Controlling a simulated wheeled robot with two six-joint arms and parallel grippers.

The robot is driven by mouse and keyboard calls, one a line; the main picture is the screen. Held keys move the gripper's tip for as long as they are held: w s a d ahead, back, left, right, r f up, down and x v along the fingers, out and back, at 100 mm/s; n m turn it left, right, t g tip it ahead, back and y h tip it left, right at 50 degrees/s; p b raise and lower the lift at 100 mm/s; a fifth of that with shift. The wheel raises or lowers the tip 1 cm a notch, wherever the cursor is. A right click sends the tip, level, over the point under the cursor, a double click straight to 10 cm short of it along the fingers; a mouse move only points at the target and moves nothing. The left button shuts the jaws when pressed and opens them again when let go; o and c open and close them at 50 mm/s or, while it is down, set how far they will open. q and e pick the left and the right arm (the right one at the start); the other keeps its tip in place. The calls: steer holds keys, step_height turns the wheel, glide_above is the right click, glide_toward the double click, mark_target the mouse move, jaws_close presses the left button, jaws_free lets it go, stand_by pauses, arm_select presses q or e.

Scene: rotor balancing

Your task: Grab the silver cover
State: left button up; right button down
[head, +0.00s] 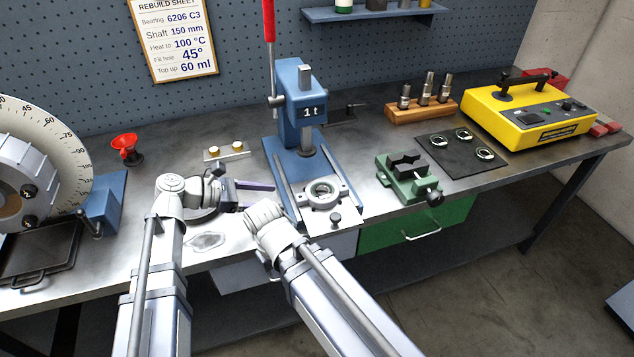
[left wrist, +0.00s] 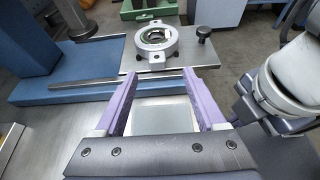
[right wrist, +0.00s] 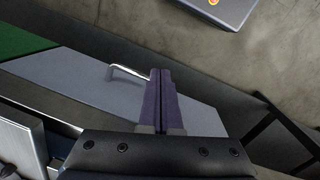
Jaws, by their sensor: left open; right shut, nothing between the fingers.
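The silver cover (head: 323,192), a round ringed piece with side ears, lies flat on the plate of the blue press. It also shows in the left wrist view (left wrist: 168,45), beyond my fingertips, with a dark-and-green ring in its middle. My left gripper (head: 260,196) is open and empty, left of the cover and apart from it. Its two purple fingers (left wrist: 160,75) point toward the cover in the left wrist view. My right gripper (right wrist: 161,72) is shut and empty, above a grey drawer front with a handle. Its fingers are hidden in the head view.
The blue press (head: 300,105) rises behind the cover. A small black knob (head: 335,218) stands on the plate's front. A green vise (head: 408,177) is to the right, and a red funnel (head: 127,147) to the left. My right wrist is close to the plate's front left.

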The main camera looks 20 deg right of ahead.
mark_target(296, 197)
arm_select(q)
steer(key=shift+w+r, duration=0.1)
steer(key=shift+w, duration=0.25)
steer(key=shift+s+d, duration=0.1)
steer(key=shift+d, duration=0.2)
steer(key=shift+b+x, duration=0.6)
steer(key=shift+x, duration=0.35)
steer(key=shift+d, duration=0.15)
steer(key=b+x, duration=0.1)
steer(key=x, duration=0.1)
steer(key=f+b+x, duration=0.1)
steer(key=x, duration=0.1)
steer(key=shift+d+f, duration=0.1)
steer(key=shift+d, duration=0.3)
jaws_close()
arm_select(e)
steer(key=f, duration=0.3)
steer(key=shift+w+f, duration=0.2)
steer(key=shift+w, duration=0.1)
